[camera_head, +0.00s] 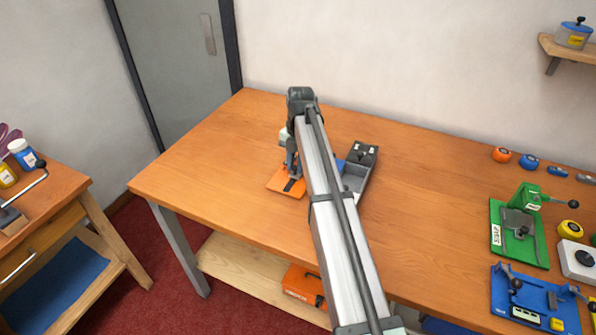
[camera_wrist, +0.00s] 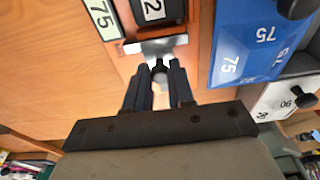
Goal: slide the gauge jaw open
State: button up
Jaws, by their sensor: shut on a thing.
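The gauge has an orange base (camera_head: 279,183), partly hidden behind my arm in the head view. In the wrist view its orange plate (camera_wrist: 126,66) carries a white label reading 75 and a dark block with a partly cut-off number. The pale metal gauge jaw (camera_wrist: 150,46) lies across the plate, with a small round knob (camera_wrist: 159,70) at its near side. My gripper (camera_wrist: 160,76) is shut on this knob, one dark finger on each side. In the head view my gripper (camera_head: 291,170) reaches down over the orange base.
A blue block marked 75 (camera_wrist: 241,38) and a pale block marked 90 (camera_wrist: 284,98) stand close to the right in the wrist view. A grey tray (camera_head: 368,178) is beside my arm. Green (camera_head: 531,257) and blue (camera_head: 503,286) devices stand at the right. The bench's left side is clear.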

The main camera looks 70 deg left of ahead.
jog(key=shift+d, duration=0.1)
jog(key=shift+s+d, duration=1.25)
jog(key=shift+s, duration=0.05)
jog(key=o, duration=0.5)
jog(key=shift+r, duration=0.15)
jog(key=shift+r, duration=4.85)
